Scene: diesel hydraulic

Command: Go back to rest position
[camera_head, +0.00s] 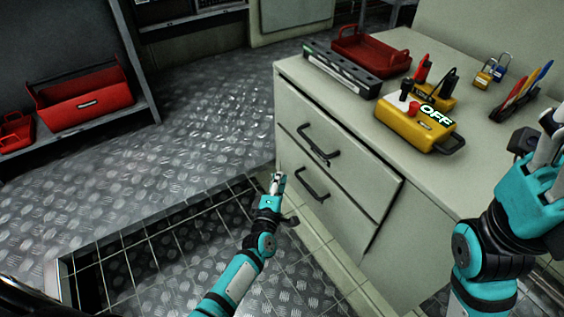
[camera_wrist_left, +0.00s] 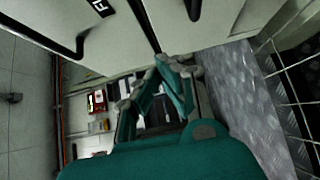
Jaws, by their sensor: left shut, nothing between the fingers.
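My left gripper (camera_head: 277,183) is low in front of the drawer cabinet (camera_head: 385,268), beside its lower drawer handle (camera_head: 312,184). It is shut and empty. In the left wrist view its fingers (camera_wrist_left: 165,75) show close together near the drawer fronts. My right arm (camera_head: 490,240) stands at the right of the head view, over the near end of the counter. Its gripper (camera_head: 548,150) is only partly in view at the right edge, and its fingertips cannot be made out well. Both drawers look shut.
On the counter stand a yellow box marked OFF (camera_head: 418,125), a red tray (camera_head: 371,50), a black rack (camera_head: 342,68), padlocks (camera_head: 491,72) and a pen holder (camera_head: 513,103). Red toolboxes (camera_head: 85,100) sit on a left shelf. A floor grate (camera_head: 150,250) lies below; the metal floor (camera_head: 190,120) is clear.

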